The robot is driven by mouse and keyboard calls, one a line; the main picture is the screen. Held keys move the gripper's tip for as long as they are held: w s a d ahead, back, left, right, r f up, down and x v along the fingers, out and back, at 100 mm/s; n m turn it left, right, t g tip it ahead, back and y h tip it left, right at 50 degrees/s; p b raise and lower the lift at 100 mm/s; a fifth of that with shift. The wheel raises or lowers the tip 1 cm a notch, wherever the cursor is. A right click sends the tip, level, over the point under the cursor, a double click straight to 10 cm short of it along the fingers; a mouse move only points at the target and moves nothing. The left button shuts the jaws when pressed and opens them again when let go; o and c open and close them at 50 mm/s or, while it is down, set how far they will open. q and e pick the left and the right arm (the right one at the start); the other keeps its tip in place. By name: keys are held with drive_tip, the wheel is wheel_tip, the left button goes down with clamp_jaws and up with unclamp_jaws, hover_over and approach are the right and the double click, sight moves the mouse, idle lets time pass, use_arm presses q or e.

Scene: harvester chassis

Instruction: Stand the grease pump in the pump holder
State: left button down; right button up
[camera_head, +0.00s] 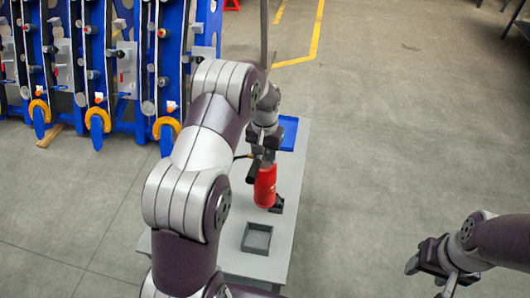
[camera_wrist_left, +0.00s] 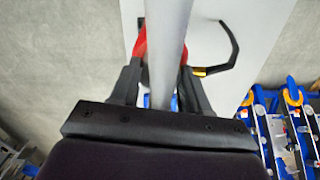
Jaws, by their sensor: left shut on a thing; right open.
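The red grease pump (camera_head: 265,188) hangs roughly upright under my left gripper (camera_head: 263,158), which is shut on it. In the left wrist view my left gripper (camera_wrist_left: 160,88) has its fingers on either side of the pump, with a grey rod (camera_wrist_left: 168,40) across the middle and red (camera_wrist_left: 140,43) beside it. A black hose with a brass end shows there too. A square grey open frame, likely the pump holder (camera_head: 257,238), sits on the table in front of the pump. My right gripper (camera_head: 430,273) is open and empty at the lower right, away from the table.
The grey table (camera_head: 292,190) carries a blue tray (camera_head: 289,132) at its far end. A small black object (camera_head: 277,205) is beside the pump's lower end. A blue rack (camera_head: 120,75) stands at the back left. The floor on the right is clear.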

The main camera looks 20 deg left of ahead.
use_arm(q)
drive_tip(key=shift+r, duration=0.2)
drive_tip(key=s+d+p, duration=0.2)
drive_tip(key=s+d, duration=0.1)
drive_tip(key=s, duration=0.9)
wheel_tip(320, 180, down, 9)
drive_tip(key=b, duration=0.6)
drive_tip(key=shift+a+f, duration=0.1)
drive_tip(key=shift+f, duration=0.15)
idle(0.4)
drive_tip(key=shift+c, duration=2.3)
unclamp_jaws()
drive_tip(key=shift+s+f, duration=0.1)
